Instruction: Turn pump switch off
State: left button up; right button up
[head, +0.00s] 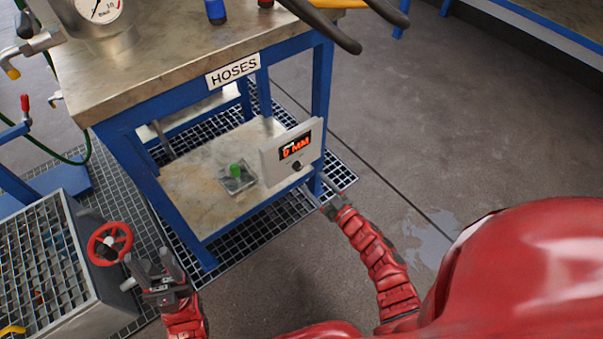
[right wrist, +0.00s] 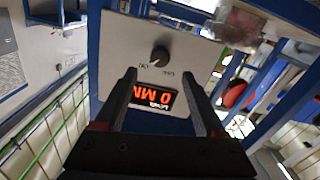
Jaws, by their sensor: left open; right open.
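A light grey control panel (head: 275,162) with an orange-lit display (head: 295,146) stands at the front right corner of the bench's lower shelf. The black rotary knob (head: 297,165) sits below the display. In the right wrist view the knob (right wrist: 160,56) lies just beyond and between the fingertips, with small unreadable labels beside it. My right gripper (right wrist: 160,78) is open, empty and apart from the knob. In the head view it (head: 331,198) is low at the panel's right. My left gripper (head: 151,258) is open and empty, beside a red handwheel (head: 110,243).
A box with a green button (head: 235,170) sits on the lower shelf (head: 195,195) left of the panel. The blue-framed HOSES bench (head: 160,75) overhangs it, with a leg (head: 321,85) behind the panel. Floor right of the bench is clear.

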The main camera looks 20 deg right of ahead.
aim_at(300, 168)
jog(key=b+x, duration=0.1)
jog(key=x, duration=0.6)
jog(key=shift+w+b, duration=0.15)
jog(key=shift+b, duration=0.25)
grip_shut()
